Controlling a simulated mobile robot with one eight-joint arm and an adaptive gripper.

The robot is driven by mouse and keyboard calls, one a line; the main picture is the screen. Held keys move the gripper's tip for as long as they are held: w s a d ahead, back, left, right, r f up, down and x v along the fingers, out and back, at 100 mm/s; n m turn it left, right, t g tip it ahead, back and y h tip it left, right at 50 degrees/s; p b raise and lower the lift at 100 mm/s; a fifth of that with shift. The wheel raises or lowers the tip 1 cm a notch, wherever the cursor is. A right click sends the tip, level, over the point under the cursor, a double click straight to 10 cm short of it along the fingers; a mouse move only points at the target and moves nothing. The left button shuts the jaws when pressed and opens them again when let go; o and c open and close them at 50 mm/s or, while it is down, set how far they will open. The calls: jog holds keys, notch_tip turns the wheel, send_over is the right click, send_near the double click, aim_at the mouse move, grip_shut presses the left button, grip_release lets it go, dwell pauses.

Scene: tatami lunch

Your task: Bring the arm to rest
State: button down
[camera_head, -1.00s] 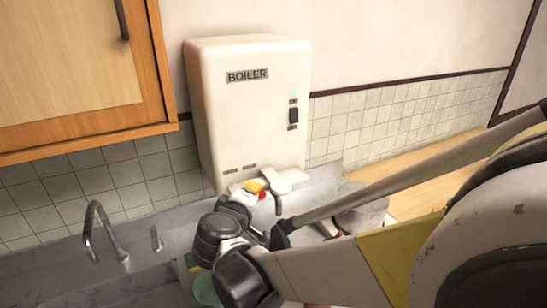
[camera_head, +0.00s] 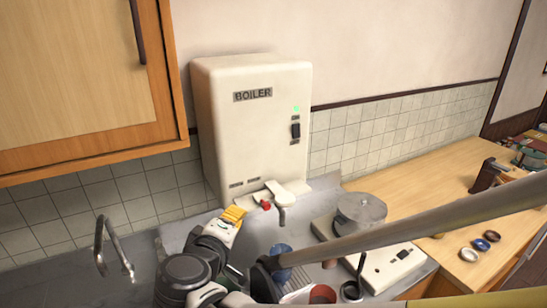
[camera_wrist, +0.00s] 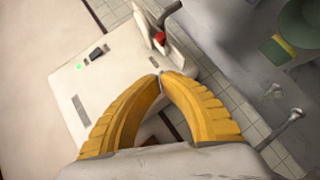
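My gripper (camera_head: 233,213) is in front of the lower left part of the white boiler (camera_head: 250,130). In the wrist view, the two yellow curved fingers meet at their tips (camera_wrist: 160,76), with nothing seen between them. The boiler also shows in the wrist view (camera_wrist: 110,80), beyond the fingers. Its green light is lit above the dark switch (camera_head: 295,131). The boiler's spout (camera_head: 281,215) and red button (camera_head: 265,205) are just right of my gripper. Whether the fingers touch the boiler is hard to tell.
A sink tap (camera_head: 103,246) stands at left below a wooden cabinet (camera_head: 80,80). A blue cup (camera_head: 281,252) is below the spout. A lidded pot (camera_head: 360,211) sits on a white stove (camera_head: 385,262). Several small bowls (camera_head: 468,254) are on the wooden counter (camera_head: 430,190).

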jog(key=shift+s+a, duration=0.1)
jog(key=shift+a, duration=0.05)
jog(key=s+d+f+m+g+h+b, duration=0.1)
jog(key=d+f+m+g+b, duration=0.3)
jog(key=d, duration=0.7)
jog(key=s+d+f+m+g+b, duration=0.15)
jog(key=d+f, duration=0.35)
jog(key=d, duration=0.5)
jog(key=s+d+f+m+g+y+b, duration=0.1)
jog(key=s+d+f+m+b, duration=0.5)
jog(key=s, duration=0.6)
jog(key=d+f+m+y, duration=0.1)
jog(key=d+f, duration=0.1)
jog(key=d, duration=0.1)
jog(key=shift+d, duration=0.3)
